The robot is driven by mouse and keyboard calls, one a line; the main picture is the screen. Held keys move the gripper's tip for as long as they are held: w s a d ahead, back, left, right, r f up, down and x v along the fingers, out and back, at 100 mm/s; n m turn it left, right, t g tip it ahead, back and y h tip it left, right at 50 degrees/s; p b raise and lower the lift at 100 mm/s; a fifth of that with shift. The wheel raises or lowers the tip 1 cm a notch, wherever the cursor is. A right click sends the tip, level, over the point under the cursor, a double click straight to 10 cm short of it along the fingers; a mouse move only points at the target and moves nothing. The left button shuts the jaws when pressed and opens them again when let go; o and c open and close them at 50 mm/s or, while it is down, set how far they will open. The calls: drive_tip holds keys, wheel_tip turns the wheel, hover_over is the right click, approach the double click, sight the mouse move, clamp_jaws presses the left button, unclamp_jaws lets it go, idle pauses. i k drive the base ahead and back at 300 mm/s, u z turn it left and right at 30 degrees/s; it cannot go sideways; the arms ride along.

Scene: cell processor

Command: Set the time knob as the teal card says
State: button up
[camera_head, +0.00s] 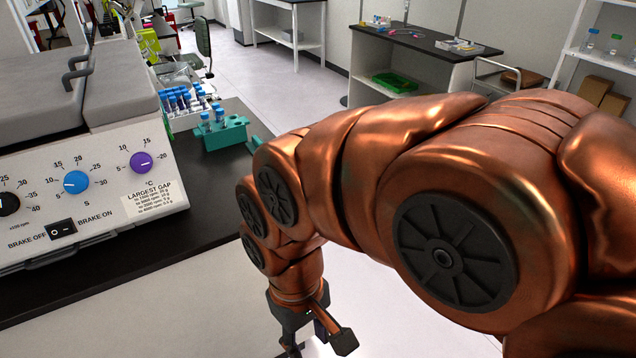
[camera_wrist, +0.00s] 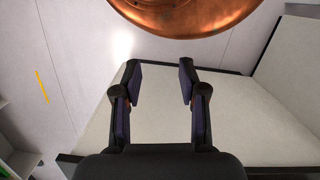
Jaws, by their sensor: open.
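The centrifuge panel (camera_head: 110,190) at the left of the head view carries a black knob (camera_head: 8,203), a blue knob (camera_head: 75,182) and a purple knob (camera_head: 141,162). The purple knob is by a °C label and the black one by an rpm label. I cannot read which is marked time; the blue knob's white mark points left. A small flat teal piece (camera_head: 254,144) lies by the teal rack, partly hidden by my arm; I cannot tell if it is the card, and no writing shows. My gripper (camera_wrist: 160,75) is open and empty, below and right of the panel, away from the knobs.
A teal rack (camera_head: 222,133) with blue-capped tubes stands on the black bench (camera_head: 215,190), with more tubes in a rack (camera_head: 188,118) behind. A black brake switch (camera_head: 61,229) sits below the knobs. Another table (camera_head: 425,45) stands at the back. The bench's front strip is clear.

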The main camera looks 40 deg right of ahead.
sight(76, 182)
drive_tip(key=z, duration=2.4)
drive_tip(key=k, duration=1.8)
drive_tip(key=u, duration=2.7)
drive_tip(key=i, duration=0.5)
drive_tip(key=u, duration=0.05)
